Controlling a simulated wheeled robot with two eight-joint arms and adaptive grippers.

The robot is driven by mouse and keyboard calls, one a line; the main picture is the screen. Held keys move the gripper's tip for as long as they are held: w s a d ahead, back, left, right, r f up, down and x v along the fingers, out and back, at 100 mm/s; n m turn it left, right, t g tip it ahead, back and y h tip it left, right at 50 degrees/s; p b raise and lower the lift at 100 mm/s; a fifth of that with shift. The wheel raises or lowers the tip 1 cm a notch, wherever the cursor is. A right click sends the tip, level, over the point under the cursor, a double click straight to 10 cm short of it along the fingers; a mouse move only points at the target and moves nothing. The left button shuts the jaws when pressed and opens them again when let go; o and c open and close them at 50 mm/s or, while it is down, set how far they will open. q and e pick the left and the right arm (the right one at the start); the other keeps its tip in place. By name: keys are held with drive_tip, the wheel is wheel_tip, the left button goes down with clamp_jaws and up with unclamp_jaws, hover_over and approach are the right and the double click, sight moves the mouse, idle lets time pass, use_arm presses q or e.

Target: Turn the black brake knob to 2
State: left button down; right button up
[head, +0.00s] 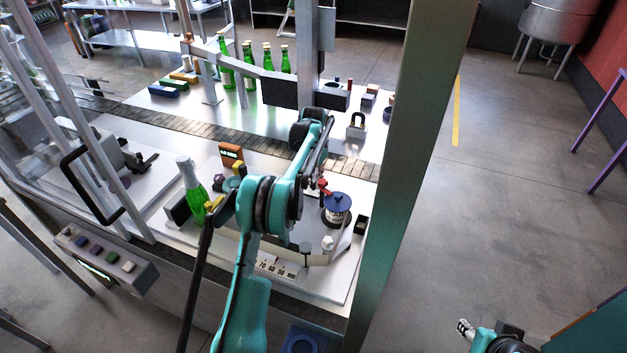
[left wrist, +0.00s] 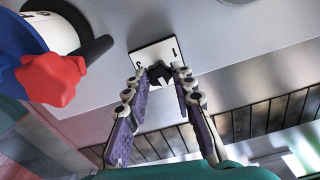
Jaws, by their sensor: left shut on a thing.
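The black brake knob (left wrist: 159,77) sits on a small white plate (left wrist: 148,55) in the left wrist view. The plate has dark marks, one like a 1 at its right and a curved one at its left, partly unclear. My left gripper (left wrist: 160,73) has its fingertips on both sides of the knob and is shut on it. The knob's pointing direction is hard to read between the fingertips. In the head view my left arm (head: 258,205) reaches over the machine and hides the knob. My right gripper (head: 465,328) is at the bottom right, away from the machine, too small to judge.
A blue-topped round unit (head: 337,203) stands right of my left arm; a red part (left wrist: 50,80) is close to the left gripper. Green bottles (head: 268,57) stand behind the conveyor (head: 140,119). A metal post (head: 408,150) rises at the right. Open floor lies beyond.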

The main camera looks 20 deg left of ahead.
sight(314, 183)
use_arm(q)
drive_tip(key=shift+m, duration=0.8)
drive_tip(key=c, duration=1.3)
unclamp_jaws()
drive_tip(key=shift+o, duration=0.2)
wheel_tip(314, 183, up, 12)
